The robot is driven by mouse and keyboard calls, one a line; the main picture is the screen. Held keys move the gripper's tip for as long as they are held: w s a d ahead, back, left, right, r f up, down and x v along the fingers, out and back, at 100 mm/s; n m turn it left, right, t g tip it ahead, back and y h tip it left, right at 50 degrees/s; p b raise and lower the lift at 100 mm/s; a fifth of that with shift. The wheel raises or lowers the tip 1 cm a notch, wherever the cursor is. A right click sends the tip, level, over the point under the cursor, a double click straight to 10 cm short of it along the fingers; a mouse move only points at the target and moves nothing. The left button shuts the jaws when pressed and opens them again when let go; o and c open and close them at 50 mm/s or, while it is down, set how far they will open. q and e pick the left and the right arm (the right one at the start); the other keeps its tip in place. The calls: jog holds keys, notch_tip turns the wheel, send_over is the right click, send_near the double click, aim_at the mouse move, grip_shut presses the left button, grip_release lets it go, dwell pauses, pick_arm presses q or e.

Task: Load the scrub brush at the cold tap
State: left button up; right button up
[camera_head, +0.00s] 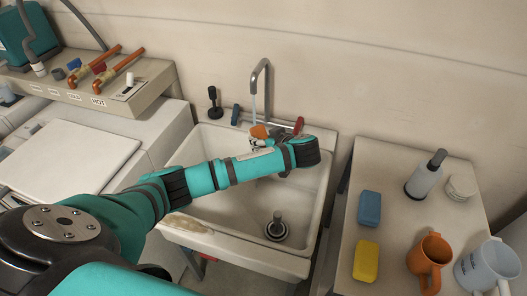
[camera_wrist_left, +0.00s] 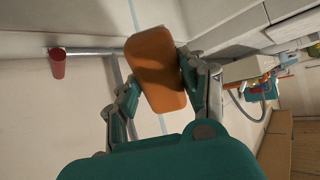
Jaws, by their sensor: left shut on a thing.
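My left gripper (camera_head: 266,137) is over the back of the sink (camera_head: 206,150) and is shut on an orange-brown block, apparently the scrub brush (camera_head: 259,131). The brush also shows between the fingers in the left wrist view (camera_wrist_left: 157,72); I cannot make out its bristles. The grey tap spout (camera_head: 262,76) arches above it. A thin pale-blue water stream (camera_head: 253,106) falls from the spout to the brush. A blue tap handle (camera_head: 235,115) stands left of the spout and a red tap handle (camera_head: 299,125) right of it. My right gripper is out of view.
Right of the sink, a table (camera_head: 395,190) holds a blue sponge (camera_head: 369,208), a yellow sponge (camera_head: 366,261), an orange mug (camera_head: 429,258), a pale jug (camera_head: 487,267) and a pump bottle (camera_head: 424,180). A dark drain piece (camera_head: 276,228) stands in the basin.

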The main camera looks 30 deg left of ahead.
aim_at(267, 137)
pick_arm(q)
jog(key=w+a+b, duration=0.1)
jog(key=w+a+f+b, duration=0.1)
jog(key=w, duration=0.1)
jog(key=shift+w+a+b, duration=0.65)
jog(key=shift+w+b, duration=0.3)
jog(key=shift+w, duration=0.05)
jog(key=shift+s+d, duration=0.1)
jog(key=shift+s+d+p, duration=0.35)
jog(key=shift+s+p, duration=0.2)
jog(key=shift+p, duration=0.05)
jog(key=shift+s+d+p, duration=0.35)
jog(key=shift+s+p, duration=0.2)
jog(key=shift+p, duration=0.05)
jog(key=shift+s+d+p, duration=0.55)
jog(key=shift+s+p, duration=0.1)
jog(key=shift+s, duration=0.2)
jog(key=shift+s+d+p, duration=0.5)
jog(key=shift+s+p, duration=0.1)
jog(key=shift+s, duration=0.25)
jog(key=shift+s+d+p, duration=0.3)
jog(key=shift+s+d, duration=0.05)
jog(key=shift+s, duration=0.2)
